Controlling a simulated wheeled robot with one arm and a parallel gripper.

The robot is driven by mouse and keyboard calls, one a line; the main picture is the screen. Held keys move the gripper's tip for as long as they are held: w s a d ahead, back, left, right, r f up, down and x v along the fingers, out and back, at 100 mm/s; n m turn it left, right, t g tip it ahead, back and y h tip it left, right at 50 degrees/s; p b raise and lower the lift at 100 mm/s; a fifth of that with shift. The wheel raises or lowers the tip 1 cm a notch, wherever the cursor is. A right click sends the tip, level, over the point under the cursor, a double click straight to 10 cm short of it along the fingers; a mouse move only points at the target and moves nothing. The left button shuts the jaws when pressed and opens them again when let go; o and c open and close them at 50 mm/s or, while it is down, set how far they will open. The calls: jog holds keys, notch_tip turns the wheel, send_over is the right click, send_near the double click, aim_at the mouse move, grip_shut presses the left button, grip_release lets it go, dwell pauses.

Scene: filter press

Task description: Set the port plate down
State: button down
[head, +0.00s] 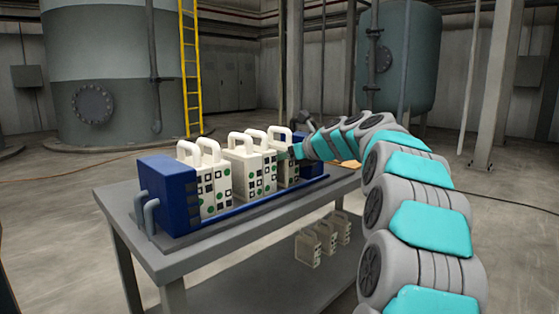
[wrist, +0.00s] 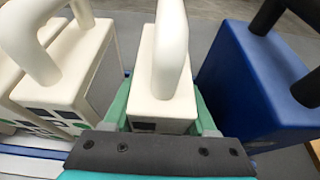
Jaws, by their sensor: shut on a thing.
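The port plate (wrist: 168,80) is a white plate with a thick loop handle. In the wrist view it stands upright between the green fingers of my gripper (wrist: 163,112), which is shut on it. In the head view my gripper (head: 291,152) is at the right part of the press, and the held plate (head: 286,174) is among the row there. White plates (wrist: 75,85) stand to its left, and a blue end block (wrist: 255,85) stands to its right, with gaps on both sides. The held plate's lower edge is hidden, so I cannot tell whether it touches the rails.
The press sits on a grey table (head: 180,262), with a blue left end block (head: 166,195) and grey pipes. Several white plates (head: 216,180) with handles stand in the row. More plates (head: 308,250) stand on the lower shelf. Tanks stand behind.

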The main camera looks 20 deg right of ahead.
jog(key=shift+r, duration=0.1)
jog(key=shift+c, duration=1)
grip_release()
jog(key=v, duration=1.2)
jog(key=shift+p, duration=0.4)
